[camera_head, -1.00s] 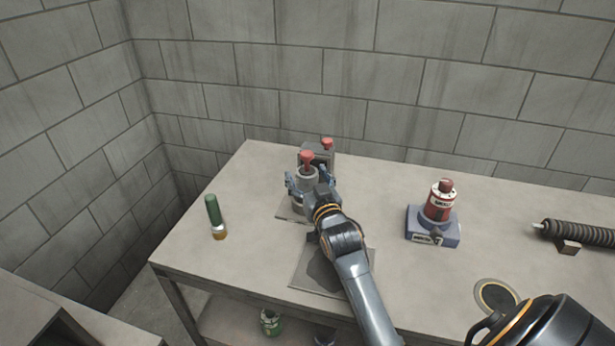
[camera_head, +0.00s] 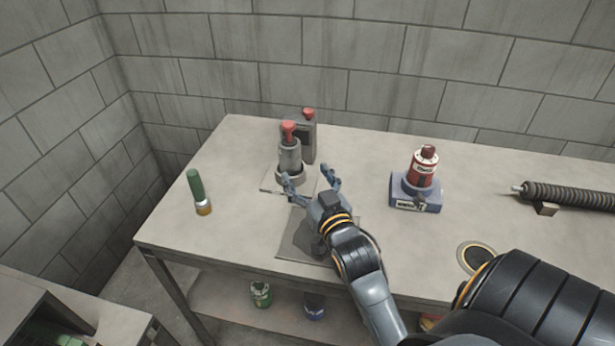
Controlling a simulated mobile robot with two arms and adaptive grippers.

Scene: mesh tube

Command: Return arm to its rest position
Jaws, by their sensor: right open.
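My right gripper (camera_head: 312,184) is open over the table, its two blue-grey fingers spread and pointing toward the back. Nothing is between the fingers. A grey cylinder with a red knob (camera_head: 290,152) stands upright on a thin plate just beyond the left finger. The left fingertip is close to its base; I cannot tell whether they touch. My right arm (camera_head: 362,275) reaches in from the lower right over a dark square mat (camera_head: 292,245). My left gripper does not show.
A grey canister with a red cap (camera_head: 305,135) stands behind the cylinder. A green bottle (camera_head: 197,190) is at left. A red container on a blue base (camera_head: 421,173) and a black coiled tube (camera_head: 570,195) are at right. The table (camera_head: 240,140) is clear between them; cans (camera_head: 261,293) sit on the shelf below.

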